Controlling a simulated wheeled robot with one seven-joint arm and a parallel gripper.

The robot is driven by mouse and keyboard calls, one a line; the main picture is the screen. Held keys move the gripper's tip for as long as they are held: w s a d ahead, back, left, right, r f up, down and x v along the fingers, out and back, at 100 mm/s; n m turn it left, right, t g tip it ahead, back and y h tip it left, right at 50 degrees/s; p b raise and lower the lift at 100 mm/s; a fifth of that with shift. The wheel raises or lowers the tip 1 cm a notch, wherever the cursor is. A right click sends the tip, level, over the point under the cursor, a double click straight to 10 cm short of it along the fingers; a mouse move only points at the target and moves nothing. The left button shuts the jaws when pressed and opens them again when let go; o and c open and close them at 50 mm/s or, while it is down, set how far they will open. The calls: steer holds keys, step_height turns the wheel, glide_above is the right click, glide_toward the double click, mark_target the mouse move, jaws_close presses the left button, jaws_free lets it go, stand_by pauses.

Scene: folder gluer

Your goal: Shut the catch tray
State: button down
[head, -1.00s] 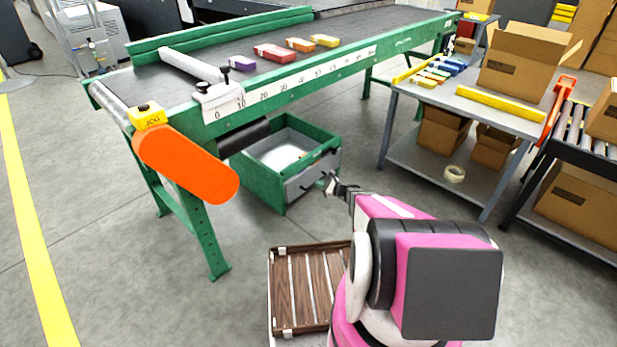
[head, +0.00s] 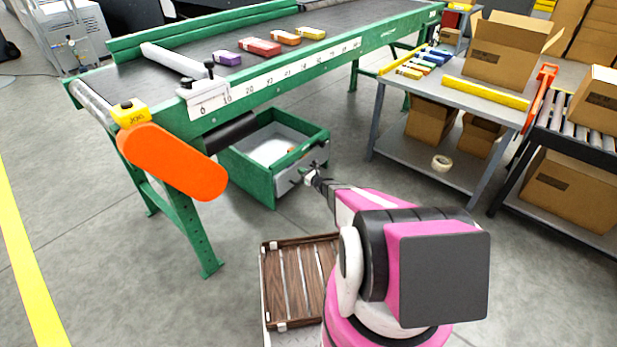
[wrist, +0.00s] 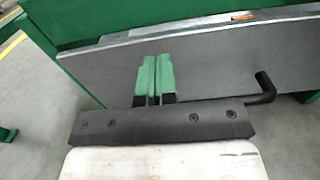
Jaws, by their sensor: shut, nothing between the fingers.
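The catch tray (head: 262,190) is a green-sided bin with a grey front panel (wrist: 205,60), sticking out from under the green conveyor's near side. Its open top shows a pale floor inside. A black bent handle (wrist: 265,86) stands off the panel, right of my fingers in the wrist view. My gripper (head: 308,178) is at the tray's front in the head view. In the wrist view its green-tipped fingers (wrist: 155,75) are shut together, empty, in front of the panel. I cannot tell whether they touch it. My gripper partly hides the handle in the head view.
The conveyor (head: 250,95) stands above the tray, with an orange guard (head: 172,162) and a leg at left. A grey table (head: 450,110) with boxes stands at right. A slatted brown crate (head: 298,280) is close to my base. Grey floor is clear left of it.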

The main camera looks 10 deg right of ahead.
steer(key=shift+x, duration=1.5)
